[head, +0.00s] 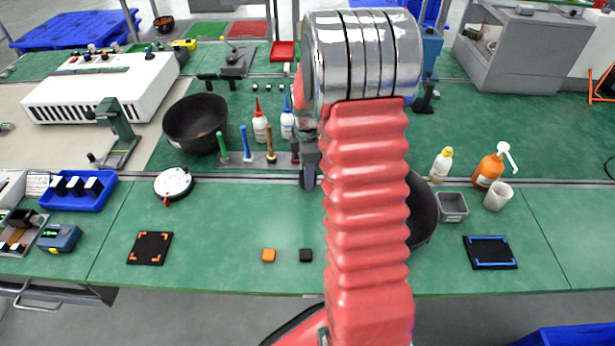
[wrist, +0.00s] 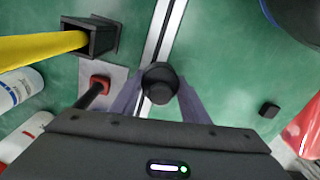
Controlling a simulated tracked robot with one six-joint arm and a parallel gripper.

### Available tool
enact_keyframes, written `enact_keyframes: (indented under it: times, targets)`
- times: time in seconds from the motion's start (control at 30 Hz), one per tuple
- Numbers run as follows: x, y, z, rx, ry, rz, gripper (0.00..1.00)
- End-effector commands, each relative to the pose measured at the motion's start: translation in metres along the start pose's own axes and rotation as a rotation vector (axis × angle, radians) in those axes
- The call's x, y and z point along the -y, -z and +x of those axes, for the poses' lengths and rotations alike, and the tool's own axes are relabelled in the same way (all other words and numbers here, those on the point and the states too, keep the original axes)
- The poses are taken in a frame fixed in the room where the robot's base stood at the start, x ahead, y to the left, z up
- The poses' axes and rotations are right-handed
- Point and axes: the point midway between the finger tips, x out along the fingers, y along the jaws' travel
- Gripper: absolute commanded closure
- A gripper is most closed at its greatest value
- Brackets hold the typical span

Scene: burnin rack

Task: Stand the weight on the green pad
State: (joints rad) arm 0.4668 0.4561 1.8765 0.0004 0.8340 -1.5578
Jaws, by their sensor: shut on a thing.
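The weight, a dark round-topped cylinder (wrist: 160,84), sits between the two grey fingers of my gripper (wrist: 158,95) in the wrist view. My gripper is shut on it. In the head view my gripper (head: 309,158) is just left of my red arm sleeve, by the tool rack, with the dark weight (head: 308,179) at its lower end over the pale rail. I cannot tell how high it is above the bench. A flat green pad (head: 207,29) lies at the back left, far from my gripper, beside a red pad (head: 248,29).
A tool rack (head: 240,161) and two bottles stand close left of my gripper. A black bowl (head: 422,210) is partly hidden behind my arm. Orange (head: 268,255) and black (head: 306,255) cubes lie in front. Another black bowl (head: 195,123) stands left.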

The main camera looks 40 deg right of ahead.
Motion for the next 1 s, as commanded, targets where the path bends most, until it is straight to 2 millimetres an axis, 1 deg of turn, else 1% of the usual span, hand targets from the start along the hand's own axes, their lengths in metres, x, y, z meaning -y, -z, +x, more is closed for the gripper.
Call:
enact_keyframes:
  times: [0.23,0.37,0.57,0.8,1.0]
  targets:
    - [-0.001,0.0,-0.009,0.0,-0.003,0.0,1.0]
    - [-0.001,0.0,-0.023,0.0,-0.005,0.0,1.0]
    - [0.0,0.0,-0.057,0.0,-0.006,0.001,1.0]
    - [0.002,0.0,-0.11,0.0,-0.007,0.001,1.0]
    - [0.003,0.0,-0.149,0.0,-0.005,0.001,1.0]
